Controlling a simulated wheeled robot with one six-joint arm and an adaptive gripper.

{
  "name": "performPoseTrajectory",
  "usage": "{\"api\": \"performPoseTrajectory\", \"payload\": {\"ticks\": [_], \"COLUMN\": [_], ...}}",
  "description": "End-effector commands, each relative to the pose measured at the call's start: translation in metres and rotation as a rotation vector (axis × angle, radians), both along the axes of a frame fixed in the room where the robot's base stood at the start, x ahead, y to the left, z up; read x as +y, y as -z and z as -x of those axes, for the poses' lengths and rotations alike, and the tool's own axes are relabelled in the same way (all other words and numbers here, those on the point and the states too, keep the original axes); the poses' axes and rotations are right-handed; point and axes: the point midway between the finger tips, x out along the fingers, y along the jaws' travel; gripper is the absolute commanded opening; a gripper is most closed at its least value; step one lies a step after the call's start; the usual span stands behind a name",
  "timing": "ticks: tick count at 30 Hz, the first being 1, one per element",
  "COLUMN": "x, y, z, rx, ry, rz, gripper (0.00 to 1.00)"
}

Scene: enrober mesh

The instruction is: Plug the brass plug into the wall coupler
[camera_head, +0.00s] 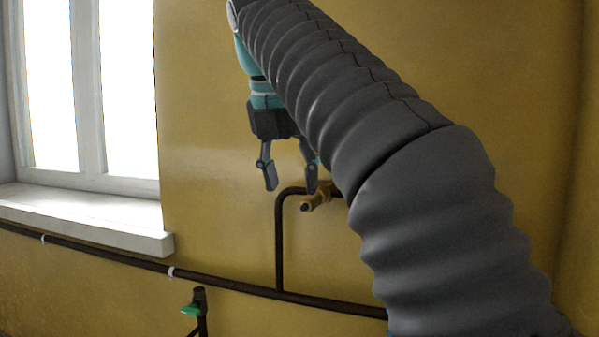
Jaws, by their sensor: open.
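My gripper (291,186) hangs open, with its two fingers pointing down in front of the yellow wall. A brass fitting (318,198) sits by the upper end of a bent dark pipe, just below and beside the right fingertip. It points toward the lower left and has a dark end. I cannot tell whether this is the wall coupler alone or the coupler with the brass plug in it. I cannot tell whether the right finger touches it. Nothing shows between the fingers. My grey ribbed arm sleeve hides the area to the right of the fitting.
A dark pipe (225,284) runs low along the wall, and the bent pipe (279,245) rises from it. A green handle (191,310) sits on a dark post at the lower left. A window sill (95,217) juts out at the left. The wall between sill and gripper is clear.

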Motion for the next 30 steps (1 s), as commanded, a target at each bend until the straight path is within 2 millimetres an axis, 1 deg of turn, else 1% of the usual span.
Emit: {"api": "performPoseTrajectory", "payload": {"ticks": [1, 3, 6, 9, 13, 21, 23, 24, 26, 27, 28, 30], "x": [0.004, 0.008, 0.012, 0.015, 0.017, 0.017, 0.016, 0.015, 0.012, 0.008, 0.004, -0.007], "y": [0.000, 0.000, 0.000, 0.000, 0.000, 0.000, 0.000, 0.001, 0.003, 0.006, 0.009, 0.019], "z": [0.010, 0.021, 0.033, 0.040, 0.045, 0.045, 0.045, 0.045, 0.044, 0.044, 0.043, 0.043], "rx": [0.000, -0.001, -0.001, 0.000, 0.000, -0.001, -0.001, -0.003, -0.007, -0.013, -0.018, -0.034], "ry": [-0.004, -0.004, -0.003, -0.001, -0.001, 0.001, 0.003, 0.012, 0.040, 0.074, 0.107, 0.210], "rz": [0.000, 0.001, 0.001, 0.000, 0.000, 0.000, -0.001, -0.004, -0.017, -0.031, -0.044, -0.091], "gripper": [0.54, 0.54, 0.54, 0.54, 0.54, 0.54, 0.39, 0.29, 0.14, 0.04, 0.00, 0.00]}}
